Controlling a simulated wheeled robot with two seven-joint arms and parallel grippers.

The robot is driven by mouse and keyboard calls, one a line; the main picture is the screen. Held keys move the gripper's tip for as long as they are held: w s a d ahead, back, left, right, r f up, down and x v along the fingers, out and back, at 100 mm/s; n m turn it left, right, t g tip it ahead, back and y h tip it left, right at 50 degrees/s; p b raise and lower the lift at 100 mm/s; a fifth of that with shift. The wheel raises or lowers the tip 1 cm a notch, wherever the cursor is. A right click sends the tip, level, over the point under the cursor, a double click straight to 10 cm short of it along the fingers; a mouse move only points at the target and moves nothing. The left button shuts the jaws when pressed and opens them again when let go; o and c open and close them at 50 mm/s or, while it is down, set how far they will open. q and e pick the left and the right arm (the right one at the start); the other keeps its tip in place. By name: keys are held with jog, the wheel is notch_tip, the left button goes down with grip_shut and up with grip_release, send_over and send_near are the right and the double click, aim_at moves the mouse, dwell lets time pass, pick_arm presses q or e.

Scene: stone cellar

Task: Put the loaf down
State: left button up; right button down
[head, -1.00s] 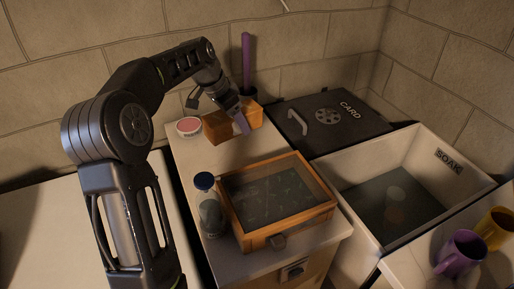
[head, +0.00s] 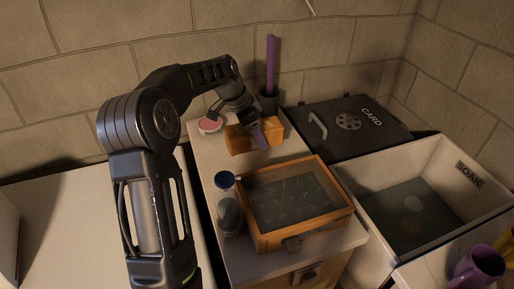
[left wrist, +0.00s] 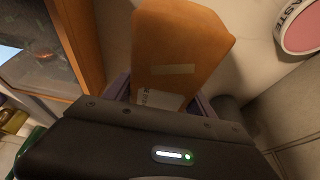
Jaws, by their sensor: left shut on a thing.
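The loaf (head: 240,139) is a plain orange-brown block near the back of the pale cabinet top (head: 208,160). My left gripper (head: 262,134) reaches down from behind and is shut on the loaf's right part. In the left wrist view the loaf (left wrist: 178,48) sticks out from between the purple fingers, with a pale strip and a small label on its face. The loaf is at or just above the top; I cannot tell if it touches. My right gripper is not in view.
A glass-lidded wooden case (head: 297,200) and a blue-capped jar (head: 229,210) stand in front of the loaf. A pink-topped tin (head: 210,125) is behind left; a purple stick in a dark pot (head: 268,103) behind right. The CARD lid (head: 350,122) and SOAK basin (head: 480,195) lie right.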

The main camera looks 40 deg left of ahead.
aim_at(258, 156)
pick_arm(q)
jog(key=shift+f, duration=0.2)
jog(key=shift+f+p, duration=0.45)
jog(key=shift+f, duration=1.95)
jog(key=shift+f, duration=0.2)
jog(key=o, duration=1.6)
jog(key=shift+r, duration=0.15)
jog(key=b+v, duration=0.1)
jog(key=v, duration=1.1)
jog(key=shift+b, duration=0.3)
